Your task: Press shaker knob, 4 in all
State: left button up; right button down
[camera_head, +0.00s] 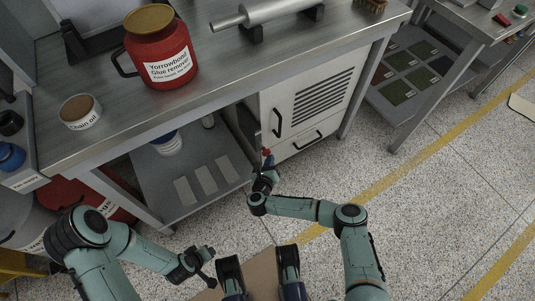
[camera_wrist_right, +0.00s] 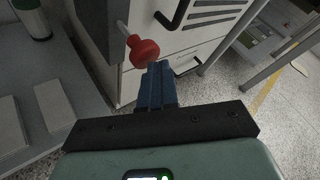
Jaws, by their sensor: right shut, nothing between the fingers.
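A red round knob (camera_wrist_right: 143,52) on a thin light rod sticks out beside the white cabinet in the right wrist view. It also shows in the head view (camera_head: 267,151) as a small red spot, just left of the cabinet's lower door edge. My right gripper (camera_wrist_right: 157,70) is shut and empty, its blue fingertips right at the knob's lower right side. Whether they touch it I cannot tell. The right gripper (camera_head: 267,166) is just below the knob in the head view. My left gripper (camera_head: 207,266) is low over the floor, far from the knob; its jaws are too unclear to judge.
A steel workbench (camera_head: 225,70) carries a red glue remover jug (camera_head: 158,50) and a chain oil can (camera_head: 80,113). The white cabinet (camera_head: 310,95) under it has black handles. A low shelf (camera_head: 150,175) is to its left. The speckled floor (camera_head: 420,200) at right is clear.

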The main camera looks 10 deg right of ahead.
jog(key=shift+w+a+r+b, duration=0.1)
jog(key=shift+w+a+b, duration=0.25)
jog(key=shift+w, duration=0.3)
jog(key=shift+w+a+b, duration=0.1)
jog(key=shift+w+b, duration=0.35)
jog(key=shift+w, duration=0.2)
dwell(0.9)
jog(key=shift+s, duration=0.1)
jog(key=s+p, duration=0.1)
jog(key=s+d+p, duration=0.1)
jog(key=s+p, duration=0.1)
jog(key=shift+s+d, duration=0.15)
jog(key=shift+s, duration=0.1)
dwell(0.5)
